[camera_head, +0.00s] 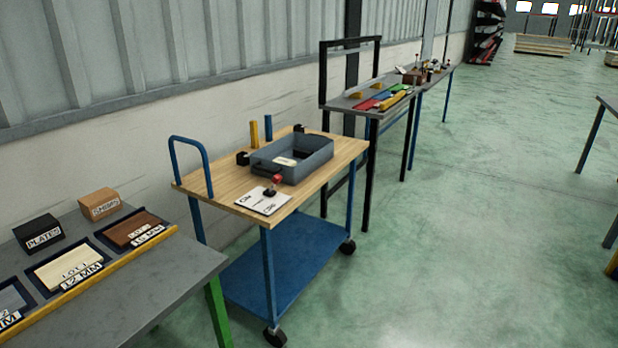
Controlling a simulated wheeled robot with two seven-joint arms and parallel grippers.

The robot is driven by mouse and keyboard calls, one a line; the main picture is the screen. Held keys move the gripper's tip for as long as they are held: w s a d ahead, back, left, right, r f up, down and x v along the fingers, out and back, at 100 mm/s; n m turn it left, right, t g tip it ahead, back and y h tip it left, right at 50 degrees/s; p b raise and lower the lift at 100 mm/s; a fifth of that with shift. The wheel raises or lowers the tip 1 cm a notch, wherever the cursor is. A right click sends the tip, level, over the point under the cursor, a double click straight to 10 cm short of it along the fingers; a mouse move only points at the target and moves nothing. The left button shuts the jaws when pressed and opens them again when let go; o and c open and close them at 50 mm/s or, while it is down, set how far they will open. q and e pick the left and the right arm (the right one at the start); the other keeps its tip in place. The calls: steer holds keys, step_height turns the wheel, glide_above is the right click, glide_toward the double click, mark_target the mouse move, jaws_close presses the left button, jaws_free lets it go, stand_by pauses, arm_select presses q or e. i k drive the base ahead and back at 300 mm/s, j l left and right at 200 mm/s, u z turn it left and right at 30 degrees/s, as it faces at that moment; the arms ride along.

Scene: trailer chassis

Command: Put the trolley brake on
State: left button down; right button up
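The trolley (236,196) has a wooden top, blue legs, a blue lower shelf (285,255) and a blue push handle (190,142) at its left end. It stands between two benches. A lever with a red knob (277,180) rises from a black base on the top's front edge, beside a white label plate (264,201) with black lettering too small to read. I cannot tell which way the lever is set. Black castors show at the front left (275,337) and right (347,247). Neither of my grippers is in view.
A grey tray (318,160) holding a pale item sits on the trolley. A grey bench (150,275) with labelled plates and boxes stands at the left. Another bench (350,103) with coloured items stands behind. Open green floor (450,240) lies to the right.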

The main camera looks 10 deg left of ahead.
mark_target(277, 179)
steer(key=i+l, duration=1.55)
